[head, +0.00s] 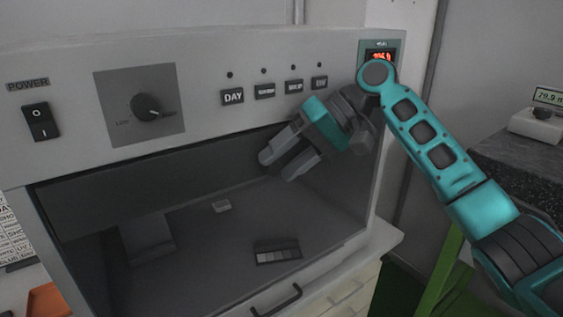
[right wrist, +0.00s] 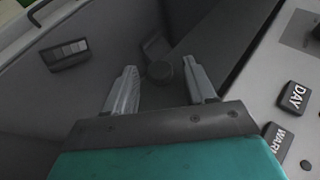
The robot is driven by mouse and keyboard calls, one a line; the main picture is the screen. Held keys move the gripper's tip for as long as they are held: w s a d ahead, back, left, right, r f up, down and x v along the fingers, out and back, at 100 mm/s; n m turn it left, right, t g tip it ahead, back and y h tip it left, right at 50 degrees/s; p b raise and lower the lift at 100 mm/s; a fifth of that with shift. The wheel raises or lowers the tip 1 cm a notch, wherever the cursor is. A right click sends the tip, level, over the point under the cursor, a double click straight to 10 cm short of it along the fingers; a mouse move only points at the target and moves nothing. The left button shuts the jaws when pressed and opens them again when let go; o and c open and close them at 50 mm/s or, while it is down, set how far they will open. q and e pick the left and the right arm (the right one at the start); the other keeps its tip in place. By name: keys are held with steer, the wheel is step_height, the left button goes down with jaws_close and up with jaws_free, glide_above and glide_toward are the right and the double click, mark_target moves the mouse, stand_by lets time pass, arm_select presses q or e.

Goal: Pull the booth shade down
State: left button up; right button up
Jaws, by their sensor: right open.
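The booth (head: 70,70) is a grey box with a control panel on top and an open, dark interior below. A dark band (head: 150,180), seemingly the shade, runs under the panel across the top of the opening. My right gripper (head: 277,168) is open and empty in front of the band's right part, fingers pointing left and down. In the right wrist view, a dark round knob (right wrist: 160,71) shows between and beyond the open fingertips, close to the band's lower edge (right wrist: 205,42). I cannot tell if the fingers touch anything. My left gripper is out of view.
The panel carries a power switch (head: 38,121), a dial (head: 147,106) and several buttons, such as DAY (head: 232,97). A patch card (head: 278,251) and a small grey block (head: 221,207) lie inside. A dark handle (head: 277,300) is low in front.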

steer(key=s+v, duration=0.1)
steer(key=v, duration=1.1)
steer(key=shift+w, duration=0.5)
step_height(320, 180, down, 21)
steer(key=w+a+m+t, duration=0.2)
steer(key=w+m+t, duration=0.1)
steer(key=t, duration=0.1)
steer(key=s+d+f+m+t+h, duration=0.1)
steer(key=s+f+t, duration=0.1)
steer(key=f, duration=0.6)
steer(key=s+d+f+t+h, duration=0.1)
steer(key=s+f, duration=0.2)
steer(key=f, duration=0.4)
steer(key=s+d+f+t+h, duration=0.3)
steer(key=s+d+f, duration=0.2)
steer(key=s+f, duration=0.45)
steer(key=s+d+n+t+h, duration=0.1)
steer(key=s+d, duration=0.3)
steer(key=s, duration=0.8)
steer(key=shift+s+d+f+t+h, duration=0.25)
steer(key=shift+t+h, duration=0.15)
steer(key=shift+h, duration=0.5)
